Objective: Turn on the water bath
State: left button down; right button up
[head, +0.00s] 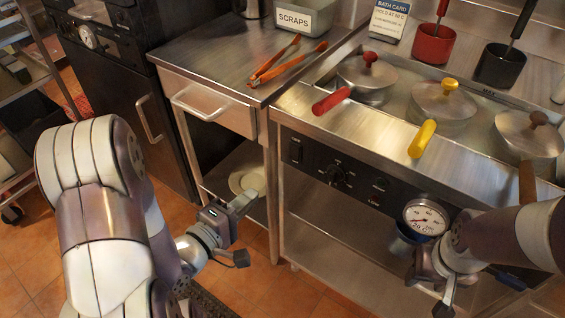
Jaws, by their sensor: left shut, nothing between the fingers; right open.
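The water bath (285,103) is a steel unit at the right, with lidded pots sunk in its top. Its dark front panel carries a rocker switch (296,150) at the left end, a round black knob (337,176) and a small greenish round button or lamp (380,184). I cannot tell the switch's position. A white dial thermometer (425,218) shows in front of the panel's right part. My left gripper (246,202) is shut and empty, left of the panel and apart from it. My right gripper (428,292) is open and empty, below the thermometer.
Pot handles in red (331,101), yellow (422,139) and brown (527,182) stick out over the front edge. Orange tongs (280,66) lie on the left counter beside a SCRAPS bin (305,18). A drawer handle (198,103) juts out there. A plate (247,180) sits on the shelf below.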

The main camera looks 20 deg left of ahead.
aim_at(293, 159)
pick_arm(q)
jog(key=shift+w+a+f, duration=0.1)
jog(key=shift+w+f, duration=0.05)
jog(key=b+x, duration=0.3)
jog(key=x, duration=1)
jog(key=shift+w+d, duration=0.2)
jog(key=shift+w, duration=0.2)
jog(key=shift+w, duration=0.15)
jog(key=shift+f, duration=0.15)
